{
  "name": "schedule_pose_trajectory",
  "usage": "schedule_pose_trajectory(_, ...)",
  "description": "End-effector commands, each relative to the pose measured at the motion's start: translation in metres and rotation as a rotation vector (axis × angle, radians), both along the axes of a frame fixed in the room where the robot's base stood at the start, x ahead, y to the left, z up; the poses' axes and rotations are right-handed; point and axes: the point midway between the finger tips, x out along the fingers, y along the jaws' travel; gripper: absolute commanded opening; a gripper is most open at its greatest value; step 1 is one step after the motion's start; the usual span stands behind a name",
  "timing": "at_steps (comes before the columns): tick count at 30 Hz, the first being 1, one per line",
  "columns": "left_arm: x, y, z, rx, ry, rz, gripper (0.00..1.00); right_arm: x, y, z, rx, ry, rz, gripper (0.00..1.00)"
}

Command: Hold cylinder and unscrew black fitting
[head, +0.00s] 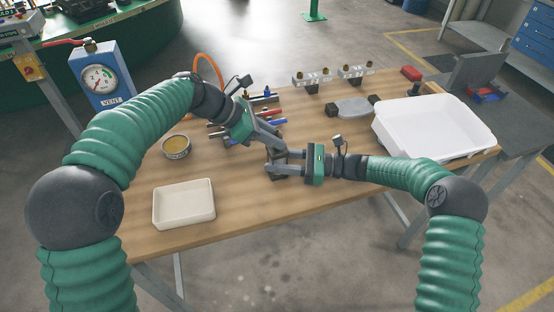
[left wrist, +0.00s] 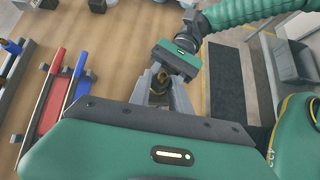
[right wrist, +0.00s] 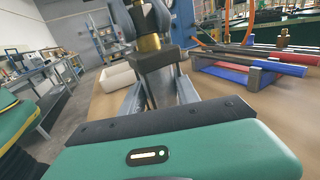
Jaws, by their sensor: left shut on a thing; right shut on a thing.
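My left gripper (head: 277,150) reaches down from the upper left and is shut on a small brass-coloured cylinder (right wrist: 148,43), over the middle of the table. My right gripper (head: 270,163) comes in from the right, just below it, and is shut on a dark block-like piece, which looks like the black fitting (right wrist: 157,62). In the right wrist view the fitting sits directly below the brass part and appears to touch it. The fingers hide much of both pieces. In the left wrist view a small brass and dark part (left wrist: 161,76) shows between the fingers.
A rack with red and blue rods (left wrist: 50,105) stands behind the grippers. A beige tray (head: 184,204), a round tin (head: 176,147) and a gauge (head: 101,80) are at left. A white bin (head: 435,128) is at right. The front middle of the table is clear.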

Motion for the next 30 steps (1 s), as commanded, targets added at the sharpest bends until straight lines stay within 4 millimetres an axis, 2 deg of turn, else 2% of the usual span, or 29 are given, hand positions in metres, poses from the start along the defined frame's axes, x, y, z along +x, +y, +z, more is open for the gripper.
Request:
schedule_pose_trajectory(2,0.001,0.0,0.0,0.001,-0.002,0.001,0.0,-0.001,0.0,0.0,0.001,-0.001,0.002,0.0)
schedule_pose_trajectory(3,0.001,0.0,0.0,0.001,-0.002,0.001,0.26,-0.001,0.0,0.0,0.001,-0.001,0.002,0.0)
schedule_pose_trajectory(7,0.001,0.0,0.0,0.001,-0.002,0.001,0.42,-0.001,0.0,0.0,0.001,-0.001,0.002,0.0)
schedule_pose_trajectory(17,0.0,0.0,0.003,-0.001,-0.002,0.0,0.42,0.0,0.0,0.0,0.001,0.0,0.002,0.0)
schedule_pose_trajectory(30,0.001,0.0,0.045,0.001,-0.003,-0.001,0.42,0.0,0.0,0.0,0.001,0.0,0.001,0.0)
